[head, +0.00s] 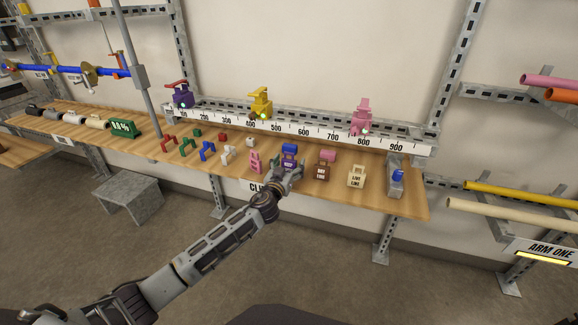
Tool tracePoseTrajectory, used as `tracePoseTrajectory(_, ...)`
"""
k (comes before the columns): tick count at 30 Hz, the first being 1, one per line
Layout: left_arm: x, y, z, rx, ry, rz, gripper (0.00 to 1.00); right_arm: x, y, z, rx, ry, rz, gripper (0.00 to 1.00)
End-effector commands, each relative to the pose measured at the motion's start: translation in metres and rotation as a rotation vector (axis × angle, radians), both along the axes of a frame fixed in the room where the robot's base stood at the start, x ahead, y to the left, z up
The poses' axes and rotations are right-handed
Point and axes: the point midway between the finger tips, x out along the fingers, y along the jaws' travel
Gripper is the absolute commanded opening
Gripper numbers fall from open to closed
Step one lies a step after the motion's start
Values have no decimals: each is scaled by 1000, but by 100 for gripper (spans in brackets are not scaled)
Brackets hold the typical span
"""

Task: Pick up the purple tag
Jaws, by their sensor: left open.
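The tag's lower edge is hidden by the gripper. My right gripper is out of view.
A cream tag (356,176) is further right. Several coloured clips lie left. A numbered rail (300,129) runs behind. An upright post (135,70) rises at left.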

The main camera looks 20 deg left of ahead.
Motion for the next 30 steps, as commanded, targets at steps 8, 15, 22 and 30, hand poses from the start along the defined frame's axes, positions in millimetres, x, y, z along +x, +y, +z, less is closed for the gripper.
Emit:
tracePoseTrajectory(8, 0, 0, 0, 0, 0, 0, 56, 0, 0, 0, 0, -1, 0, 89)
tracePoseTrajectory(15, 0, 0, 0, 0, 0, 0, 36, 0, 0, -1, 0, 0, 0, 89)
tracePoseTrajectory(22, 0, 0, 0, 0, 0, 0, 36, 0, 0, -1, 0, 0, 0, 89)
tracePoseTrajectory(30, 0, 0, 11, 0, -2, 0, 36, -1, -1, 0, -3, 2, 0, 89)
